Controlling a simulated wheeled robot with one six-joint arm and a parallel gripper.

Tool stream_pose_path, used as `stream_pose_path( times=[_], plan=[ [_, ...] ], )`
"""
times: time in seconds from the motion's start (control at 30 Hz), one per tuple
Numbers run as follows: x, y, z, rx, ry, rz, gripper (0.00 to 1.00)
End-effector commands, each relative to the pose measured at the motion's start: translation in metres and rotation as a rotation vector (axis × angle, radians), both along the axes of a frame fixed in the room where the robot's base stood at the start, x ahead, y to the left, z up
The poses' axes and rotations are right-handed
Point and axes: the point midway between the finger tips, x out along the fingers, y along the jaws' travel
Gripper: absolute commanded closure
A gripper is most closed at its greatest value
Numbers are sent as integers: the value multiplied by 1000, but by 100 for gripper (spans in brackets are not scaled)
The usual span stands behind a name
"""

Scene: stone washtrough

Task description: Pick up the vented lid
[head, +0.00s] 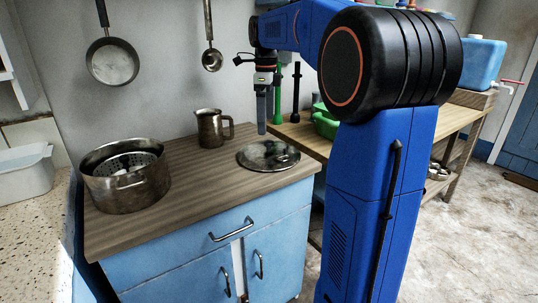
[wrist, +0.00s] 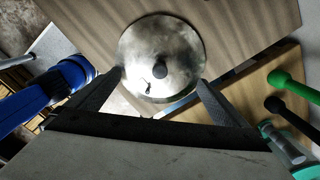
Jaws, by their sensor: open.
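The vented lid (head: 268,155) is a round, shiny metal disc with a dark knob. It lies flat at the right end of the wooden top of the blue cabinet. In the wrist view the lid (wrist: 162,55) shows nearly whole, with its knob near the middle and a small dark mark or hole beside it. My gripper (head: 262,130) points down above the lid's back edge area in the head view. Its two fingers (wrist: 160,100) are spread apart and empty, with the lid beyond them.
A large metal pot (head: 126,178) with a perforated insert stands on the left of the cabinet top (head: 200,190). A metal jug (head: 212,128) stands behind, left of the lid. A green container (head: 325,122) and upright green and black tools are on the bench at right.

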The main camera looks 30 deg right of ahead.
Motion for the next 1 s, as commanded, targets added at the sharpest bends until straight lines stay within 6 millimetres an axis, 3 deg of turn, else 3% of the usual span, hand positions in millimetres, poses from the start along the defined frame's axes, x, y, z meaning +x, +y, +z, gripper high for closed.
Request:
stream_pose_path(
  times=[0.13,0.47,0.73,1.0],
  plan=[
    [-1,0,-24,1,2,0,2],
    [-2,-2,-46,1,1,0,2],
    [-5,-8,-81,1,2,0,2],
    [-5,-8,-91,-1,-1,1,2]
  ],
)
